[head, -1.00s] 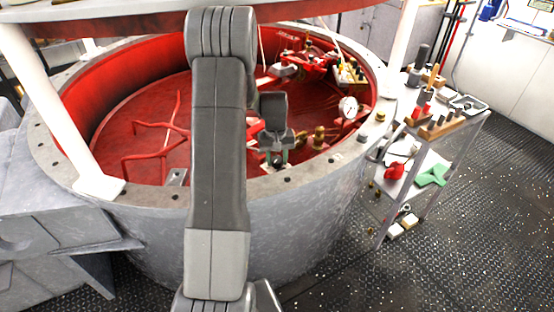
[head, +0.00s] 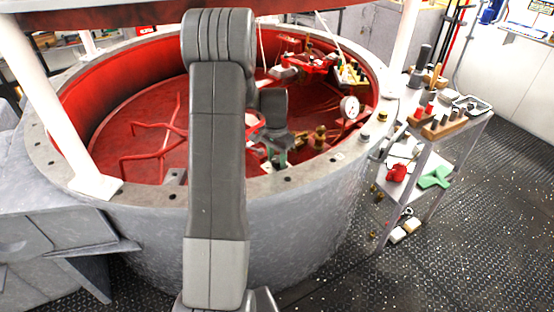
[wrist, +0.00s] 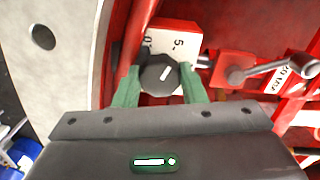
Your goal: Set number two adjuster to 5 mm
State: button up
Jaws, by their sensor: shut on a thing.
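In the wrist view a dark round knob (wrist: 158,76) with a short white pointer line sits in front of a white scale plate (wrist: 176,38). The plate carries a "5" with a tick and another partly hidden number. The pointer slants toward the upper right. My gripper (wrist: 158,88) has its green fingers on both sides of the knob and is shut on it. No adjuster number can be read. In the head view my gripper (head: 275,157) is low inside the near rim of the red-lined tub, and the knob is hidden there.
The grey tub rim (head: 265,187) is close to my arm. A red block with a lever (wrist: 236,72) and a white label (wrist: 294,72) are right of the knob. A pressure gauge (head: 349,107) stands inside the tub. A tool cart (head: 436,126) is at the right.

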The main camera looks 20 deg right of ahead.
aim_at(276, 158)
jog(key=shift+m, duration=0.6)
jog(key=o, duration=1)
jog(key=shift+r, duration=0.1)
notch_tip(276, 158, up, 14)
jog(key=shift+w, duration=0.2)
jog(key=shift+f, duration=0.25)
jog(key=f, duration=1.3)
jog(key=shift+s+f, duration=0.2)
jog(key=shift+f, duration=0.15)
jog(key=shift+r, duration=0.1)
